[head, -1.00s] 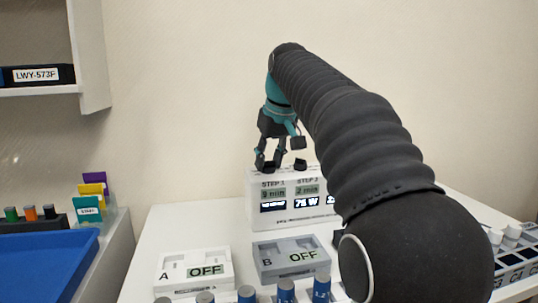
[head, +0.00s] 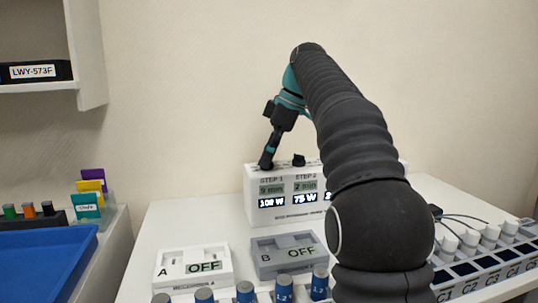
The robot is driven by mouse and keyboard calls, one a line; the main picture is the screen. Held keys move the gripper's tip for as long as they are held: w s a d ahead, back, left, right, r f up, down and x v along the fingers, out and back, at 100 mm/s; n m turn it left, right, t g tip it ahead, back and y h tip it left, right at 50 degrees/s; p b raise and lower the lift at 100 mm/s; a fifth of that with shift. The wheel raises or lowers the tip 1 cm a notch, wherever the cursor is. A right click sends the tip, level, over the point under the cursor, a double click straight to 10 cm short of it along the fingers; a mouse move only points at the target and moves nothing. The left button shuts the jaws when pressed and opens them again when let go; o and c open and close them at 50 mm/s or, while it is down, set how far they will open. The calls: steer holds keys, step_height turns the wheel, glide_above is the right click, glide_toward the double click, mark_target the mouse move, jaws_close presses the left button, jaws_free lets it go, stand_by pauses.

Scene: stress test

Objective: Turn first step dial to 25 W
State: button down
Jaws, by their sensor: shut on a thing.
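The white controller box (head: 254,209) stands at the back of the white table in the head view. Its front has a STEP 1 column that reads 9 min and what looks like 100 W (head: 271,202), and a STEP 2 column that reads 2 min and 75 W (head: 305,198). A black dial (head: 299,160) stands on top above STEP 2. My gripper (head: 266,163) points down at the box top above STEP 1 and is shut on the first step dial, which its fingers hide. More of the box's right side is behind my arm.
Two stations marked A (head: 171,272) and B (head: 266,245) both show OFF in front of the box. Several blue-labelled vials (head: 245,292) line the front edge. A rack of white-capped vials (head: 470,281) is at right, a blue tray (head: 45,262) at left.

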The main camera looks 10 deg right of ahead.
steer(key=shift+w+n+g, duration=0.1)
steer(key=shift+n+g, duration=0.6)
steer(key=shift+n, duration=1.3)
steer(key=c, duration=0.8)
jaws_free()
